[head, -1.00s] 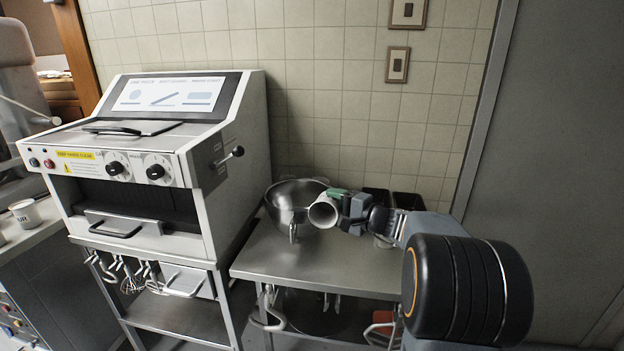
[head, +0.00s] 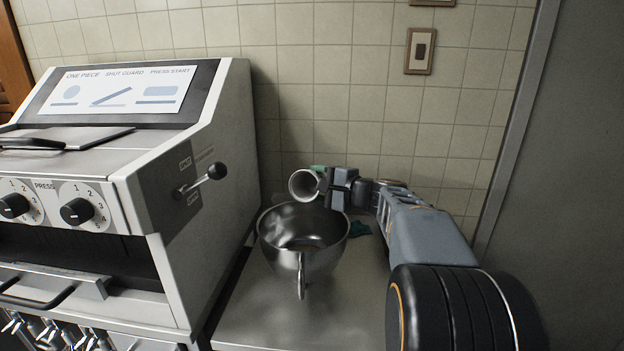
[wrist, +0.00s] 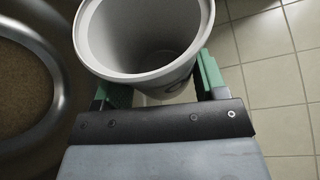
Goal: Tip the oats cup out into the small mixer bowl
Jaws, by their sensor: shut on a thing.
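The small metal mixer bowl (head: 275,240) stands on the steel table, its handle toward me. My gripper (head: 326,182) is shut on the white oats cup (head: 293,188), above the bowl's back right rim. The cup lies tipped well over, its open mouth facing me and to the left in the head view. In the wrist view, the green-padded fingers hold the cup (wrist: 150,45) from both sides, and its visible inside looks empty. The bowl (wrist: 68,75) shows there at the left, with a brown, grainy layer in it. Part of the cup's outside is hidden by my gripper.
A white press machine (head: 225,130) with a black-knobbed lever (head: 216,171) stands close left of the bowl. The tiled wall is behind, with a switch plate (head: 421,50). The front of the table (head: 270,310) is clear.

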